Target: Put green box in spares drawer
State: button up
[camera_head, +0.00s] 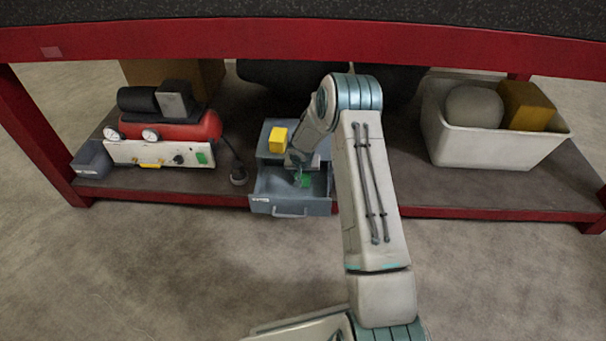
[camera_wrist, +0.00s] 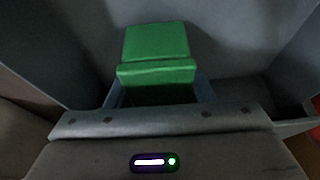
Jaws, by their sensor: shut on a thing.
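The green box (camera_wrist: 155,45) fills the upper middle of the wrist view, and a small part of it (camera_head: 304,180) shows in the head view. My gripper (camera_head: 301,176) is shut on the green box inside the open drawer. The drawer (camera_head: 290,207) is grey, with a white label and a handle on its front, and is pulled out from a grey cabinet (camera_head: 268,150) on the lower shelf. The label is too small to read. My arm hides the right part of the cabinet. I cannot tell whether the box touches the drawer floor.
A yellow block (camera_head: 278,138) sits on the cabinet. A red compressor (camera_head: 175,128) and a small grey bin (camera_head: 91,158) are at left. A white bin (camera_head: 490,145) with a rounded grey object and a yellow-brown box stands at right. The red bench edge (camera_head: 200,40) runs above.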

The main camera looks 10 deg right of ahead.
jog(key=shift+f, duration=0.2)
jog(key=shift+f, duration=0.15)
jog(key=o, duration=1.1)
jog(key=shift+r, duration=0.2)
